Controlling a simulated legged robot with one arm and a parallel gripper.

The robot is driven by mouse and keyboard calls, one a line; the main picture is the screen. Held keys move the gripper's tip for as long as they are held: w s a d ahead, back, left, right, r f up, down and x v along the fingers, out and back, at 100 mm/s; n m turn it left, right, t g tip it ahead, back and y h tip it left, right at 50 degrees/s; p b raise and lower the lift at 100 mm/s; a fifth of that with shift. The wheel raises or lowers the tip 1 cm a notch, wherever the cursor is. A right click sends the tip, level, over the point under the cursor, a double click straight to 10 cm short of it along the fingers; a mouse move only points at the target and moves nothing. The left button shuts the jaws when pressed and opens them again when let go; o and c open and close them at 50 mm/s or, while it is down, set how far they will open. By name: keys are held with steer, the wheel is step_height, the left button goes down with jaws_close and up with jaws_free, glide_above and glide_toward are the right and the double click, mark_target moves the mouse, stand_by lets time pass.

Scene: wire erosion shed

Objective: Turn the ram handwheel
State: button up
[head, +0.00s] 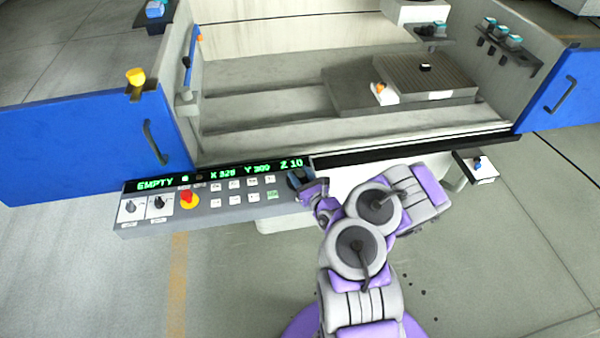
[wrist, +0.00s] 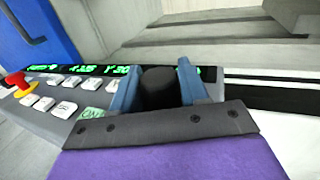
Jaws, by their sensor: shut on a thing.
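The ram handwheel, a black round knob (wrist: 158,90), stands at the right end of the machine's control panel (head: 245,205). In the wrist view it sits between the two blue fingers of my gripper (wrist: 158,76), one on each side. My gripper (head: 301,182) is shut on the knob. In the head view the fingers and my arm largely hide the knob. The knob's lower part is hidden behind my gripper's body in the wrist view.
The panel's green display (head: 220,173) reads EMPTY, X, Y and Z values. A red stop button (head: 188,198) and several white keys lie left of my gripper. Blue doors (head: 80,140) stand open at both sides. A grey block (head: 425,78) rests on the machine bed.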

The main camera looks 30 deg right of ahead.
steer(key=m+h+p, duration=0.1)
steer(key=h, duration=0.1)
steer(key=shift+a+r+m+h, duration=0.1)
steer(key=shift+a+m+h, duration=0.05)
steer(key=shift+m+h, duration=0.25)
steer(key=m+h, duration=0.1)
steer(key=h, duration=0.1)
steer(key=m+h+b, duration=0.1)
steer(key=h, duration=0.1)
steer(key=shift+f+m+g, duration=0.2)
steer(key=shift+m+g, duration=0.1)
steer(key=shift+g, duration=0.1)
steer(key=m+g+h+b, duration=0.1)
steer(key=m+h+b, duration=0.1)
steer(key=shift+f+h+b, duration=0.1)
steer(key=shift+h+b, duration=0.25)
steer(key=shift+h, duration=0.05)
steer(key=shift+m+g+h+b, duration=0.5)
steer(key=shift+g+h+b, duration=0.15)
steer(key=shift+b, duration=0.2)
steer(key=shift+r+h, duration=0.2)
steer(key=shift+h, duration=0.15)
steer(key=o, duration=0.9)
